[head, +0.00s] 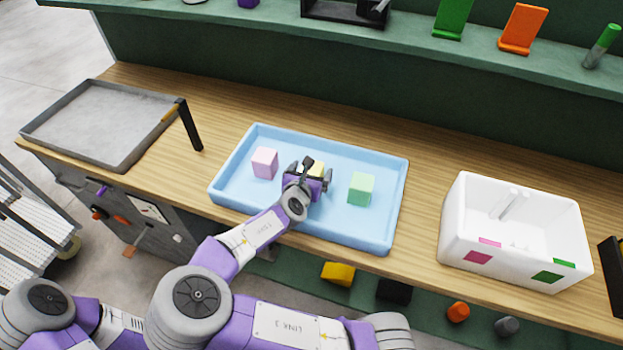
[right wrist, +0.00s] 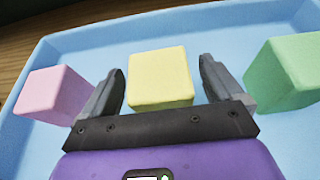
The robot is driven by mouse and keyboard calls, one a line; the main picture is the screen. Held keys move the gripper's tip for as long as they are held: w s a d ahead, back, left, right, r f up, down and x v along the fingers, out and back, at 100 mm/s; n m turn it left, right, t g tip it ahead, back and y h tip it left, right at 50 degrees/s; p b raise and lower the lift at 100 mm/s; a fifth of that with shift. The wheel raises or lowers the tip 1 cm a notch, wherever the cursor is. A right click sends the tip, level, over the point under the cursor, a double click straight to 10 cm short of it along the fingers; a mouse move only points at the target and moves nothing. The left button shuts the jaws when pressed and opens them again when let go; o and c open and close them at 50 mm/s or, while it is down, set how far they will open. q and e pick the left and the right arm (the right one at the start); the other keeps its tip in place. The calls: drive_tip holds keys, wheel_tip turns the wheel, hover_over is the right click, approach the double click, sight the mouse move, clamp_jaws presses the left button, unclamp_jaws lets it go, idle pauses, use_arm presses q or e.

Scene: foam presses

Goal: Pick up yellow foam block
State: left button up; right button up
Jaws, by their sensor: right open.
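The yellow foam block (head: 314,168) sits in the light blue tray (head: 350,238), mostly hidden behind my right gripper (head: 307,172) in the head view. In the right wrist view the yellow block (right wrist: 160,78) is between the two open fingers of my right gripper (right wrist: 163,88), with a gap on each side. A pink block (head: 264,163) stands to its left and a green block (head: 360,189) to its right in the same tray. They also show in the right wrist view, pink (right wrist: 53,94) and green (right wrist: 288,72). My left gripper is not in view.
A white divided bin (head: 515,268) with pink and green labels stands right on the wooden table (head: 425,200). A grey tray (head: 95,125) and a black-bladed tool (head: 190,128) lie left. A green shelf with several objects runs along the back.

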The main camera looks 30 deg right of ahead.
drive_tip(key=shift+w+d+f, duration=0.1)
drive_tip(key=shift+w+d, duration=0.1)
drive_tip(key=shift+c, duration=0.4)
drive_tip(key=c, duration=0.9)
